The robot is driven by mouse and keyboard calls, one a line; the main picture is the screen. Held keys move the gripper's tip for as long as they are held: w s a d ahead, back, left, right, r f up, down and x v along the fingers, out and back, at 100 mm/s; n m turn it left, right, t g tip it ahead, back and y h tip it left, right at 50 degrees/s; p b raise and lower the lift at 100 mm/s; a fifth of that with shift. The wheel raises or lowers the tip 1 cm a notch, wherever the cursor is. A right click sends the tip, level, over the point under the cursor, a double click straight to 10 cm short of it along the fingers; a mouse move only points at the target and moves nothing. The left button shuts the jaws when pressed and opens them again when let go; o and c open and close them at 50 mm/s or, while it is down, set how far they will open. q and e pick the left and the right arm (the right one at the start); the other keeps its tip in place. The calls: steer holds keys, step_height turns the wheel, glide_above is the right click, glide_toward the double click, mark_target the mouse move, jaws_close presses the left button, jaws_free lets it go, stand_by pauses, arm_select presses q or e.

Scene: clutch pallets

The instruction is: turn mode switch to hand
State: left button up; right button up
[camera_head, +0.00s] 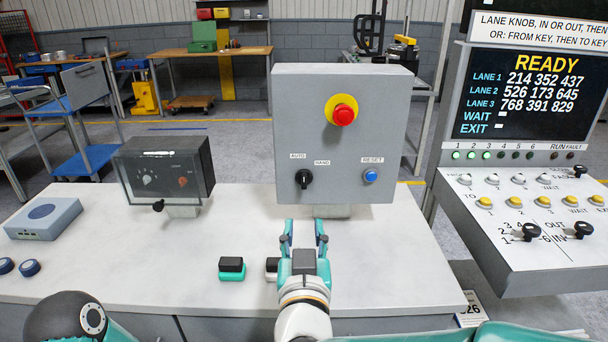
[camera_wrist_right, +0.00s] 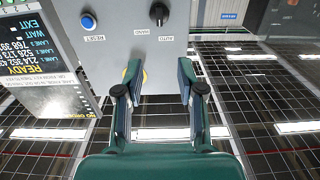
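The mode switch (camera_head: 304,179) is a black knob on the grey control box (camera_head: 378,130), under the labels AUTO and HAND. I cannot tell clearly which label it points to. It also shows in the right wrist view (camera_wrist_right: 159,13), where the picture is turned over. My right gripper (camera_head: 304,230) is open and empty, low in front of the box, below the switch and apart from it. Its two fingers (camera_wrist_right: 158,82) stand well apart in the wrist view. My left gripper is out of view.
A red button (camera_head: 343,115) on a yellow disc and a blue RESET button (camera_head: 370,175) share the box. A clear-covered box (camera_head: 165,172) stands left. Small teal-and-black blocks (camera_head: 232,269) lie near my right gripper. A console (camera_head: 520,220) stands right. Space before the switch is clear.

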mark_target(304, 179)
steer(key=w+p, duration=0.3)
steer(key=w, duration=1.3)
steer(key=shift+w, duration=0.25)
jaws_close()
